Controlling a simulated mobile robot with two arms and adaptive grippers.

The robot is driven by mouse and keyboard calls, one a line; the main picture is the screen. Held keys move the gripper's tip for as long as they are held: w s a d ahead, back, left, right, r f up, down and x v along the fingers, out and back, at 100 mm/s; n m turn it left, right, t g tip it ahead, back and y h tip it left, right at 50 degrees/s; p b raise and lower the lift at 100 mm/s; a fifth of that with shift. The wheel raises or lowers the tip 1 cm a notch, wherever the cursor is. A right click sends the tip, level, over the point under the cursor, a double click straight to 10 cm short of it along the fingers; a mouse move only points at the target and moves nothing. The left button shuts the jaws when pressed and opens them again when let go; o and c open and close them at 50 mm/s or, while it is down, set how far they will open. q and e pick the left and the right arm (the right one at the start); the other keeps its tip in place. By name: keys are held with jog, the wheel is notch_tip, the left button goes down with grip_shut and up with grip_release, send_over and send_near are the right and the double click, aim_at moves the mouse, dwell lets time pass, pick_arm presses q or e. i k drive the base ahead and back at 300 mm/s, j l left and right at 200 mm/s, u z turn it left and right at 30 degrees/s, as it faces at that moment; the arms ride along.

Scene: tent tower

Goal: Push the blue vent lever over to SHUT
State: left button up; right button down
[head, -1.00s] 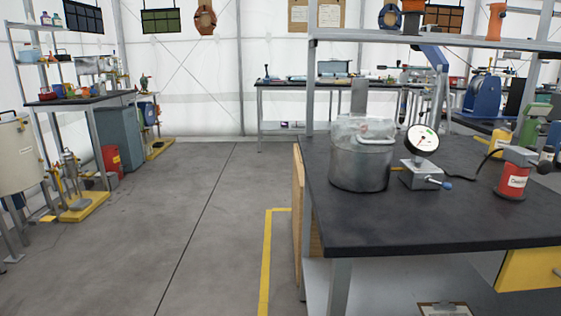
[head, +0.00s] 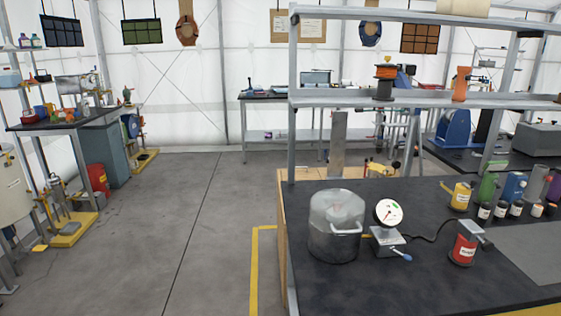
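A small lever with a blue tip (head: 407,258) sticks out at the front right of a grey metal base (head: 386,238) on the black bench top. It points right and slightly toward me. A white round dial gauge (head: 388,212) stands tilted on that base. A metal pot (head: 335,240) with a pale, clear-looking top and a light handle stands just left of the base. I cannot read any SHUT marking. Neither of my grippers is in view.
A red canister (head: 463,250) stands right of the lever, with a yellow canister (head: 460,196) and several small bottles behind. A shelf (head: 340,98) spans above the bench (head: 420,290). Open grey floor (head: 200,220) lies left of the bench, beyond a yellow floor line (head: 254,270).

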aim_at(407, 257)
jog(key=i+l, duration=0.2)
jog(key=l, duration=0.2)
jog(key=i+l, duration=0.2)
jog(key=l, duration=0.15)
jog(key=i+l, duration=0.2)
jog(key=l, duration=0.2)
jog(key=i+l, duration=0.25)
jog(key=l, duration=0.15)
jog(key=i+l, duration=0.2)
jog(key=l, duration=0.2)
